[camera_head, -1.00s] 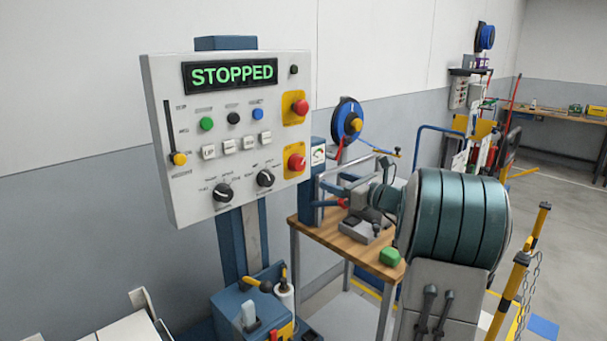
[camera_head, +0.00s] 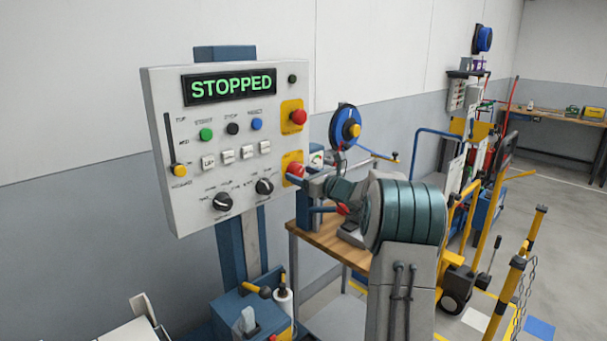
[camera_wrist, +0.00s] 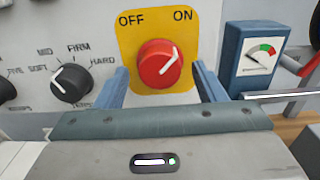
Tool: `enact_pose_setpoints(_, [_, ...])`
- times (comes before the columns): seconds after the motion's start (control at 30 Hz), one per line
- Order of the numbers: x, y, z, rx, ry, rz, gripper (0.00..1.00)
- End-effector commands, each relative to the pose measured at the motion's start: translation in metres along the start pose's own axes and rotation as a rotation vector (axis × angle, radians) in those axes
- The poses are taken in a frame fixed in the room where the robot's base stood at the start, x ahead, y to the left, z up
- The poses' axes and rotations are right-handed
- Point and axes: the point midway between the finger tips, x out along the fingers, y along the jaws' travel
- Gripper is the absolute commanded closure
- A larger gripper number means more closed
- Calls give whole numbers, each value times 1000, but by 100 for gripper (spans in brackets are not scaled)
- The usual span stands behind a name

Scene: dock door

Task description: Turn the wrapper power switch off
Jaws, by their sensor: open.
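The wrapper power switch (camera_wrist: 158,64) is a round red knob on a yellow plate marked OFF at left and ON at right. Its white pointer line leans up and right, toward ON. In the head view the switch (camera_head: 294,169) is at the control panel's lower right, partly covered by my arm. My gripper (camera_wrist: 161,84) is open. Its two blue fingers stand left and right of the knob, with gaps on both sides, and it holds nothing. I cannot tell how far the fingertips are from the plate.
The control panel (camera_head: 180,85) reads STOPPED. Another red knob (camera_head: 299,117) on a yellow plate sits above the switch. A black FIRM/SOFT dial (camera_wrist: 71,83) lies left of the left finger. A blue gauge box (camera_wrist: 252,58) stands close right of the right finger.

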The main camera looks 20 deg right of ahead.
Motion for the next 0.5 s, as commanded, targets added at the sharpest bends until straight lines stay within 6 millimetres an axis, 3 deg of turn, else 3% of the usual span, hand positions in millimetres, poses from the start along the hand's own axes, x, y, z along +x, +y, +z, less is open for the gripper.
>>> enact_pose_setpoints(0.23, [1, 0, 0, 0, 0, 0, 36])
enact_pose_setpoints(0.27, [1, 0, 0, 0, 0, 0, 42])
enact_pose_setpoints(0.4, [1, 0, 0, 0, 0, 0, 81])
enact_pose_setpoints(0.5, [1, 0, 0, 0, 0, 0, 81])
